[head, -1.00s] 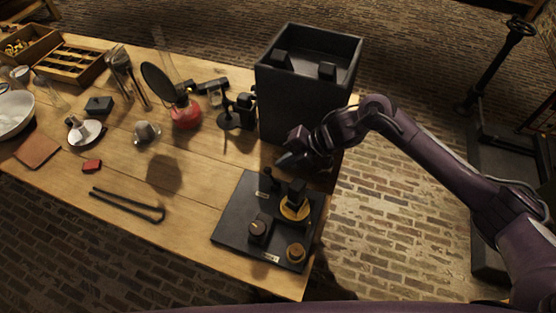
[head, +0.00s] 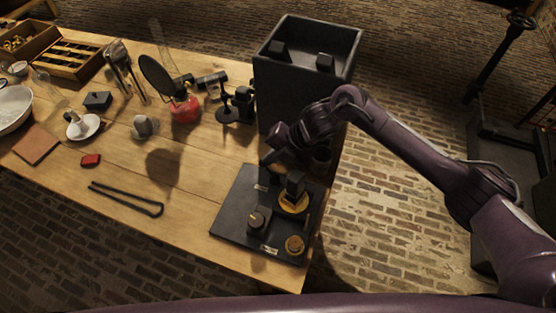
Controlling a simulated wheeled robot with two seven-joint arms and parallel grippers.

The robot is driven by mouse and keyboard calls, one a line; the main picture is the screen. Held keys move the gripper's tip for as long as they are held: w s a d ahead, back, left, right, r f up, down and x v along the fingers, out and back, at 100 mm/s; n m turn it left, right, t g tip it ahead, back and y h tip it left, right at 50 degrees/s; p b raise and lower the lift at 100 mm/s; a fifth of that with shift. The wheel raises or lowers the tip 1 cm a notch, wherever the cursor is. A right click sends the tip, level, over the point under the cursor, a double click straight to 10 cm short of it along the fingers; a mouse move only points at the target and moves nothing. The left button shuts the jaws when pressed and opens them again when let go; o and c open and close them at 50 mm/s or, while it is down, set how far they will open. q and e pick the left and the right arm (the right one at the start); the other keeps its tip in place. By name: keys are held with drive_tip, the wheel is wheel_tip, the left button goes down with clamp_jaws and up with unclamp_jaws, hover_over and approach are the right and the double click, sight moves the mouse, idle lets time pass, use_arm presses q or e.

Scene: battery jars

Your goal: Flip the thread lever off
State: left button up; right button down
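A black control board (head: 233,218) lies at the near right end of the wooden table. It carries a yellow disc (head: 291,208) with a black upright piece, a dark knob (head: 257,221), a small brass knob (head: 294,244) and pale labels. A small upright piece at the board's far left, which may be the thread lever, is largely hidden by my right gripper. My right gripper (head: 267,163) points down at the board's far edge; contact and finger opening cannot be made out. My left gripper is out of view.
A tall dark open box (head: 290,92) stands just behind the board. Black tongs (head: 125,199) lie to the left. A red flask (head: 185,108) and a black stand (head: 228,115) stand further back. The tabletop between tongs and board is clear.

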drive_tip(key=shift+s+a+f, duration=0.15)
drive_tip(key=shift+s+f, duration=0.1)
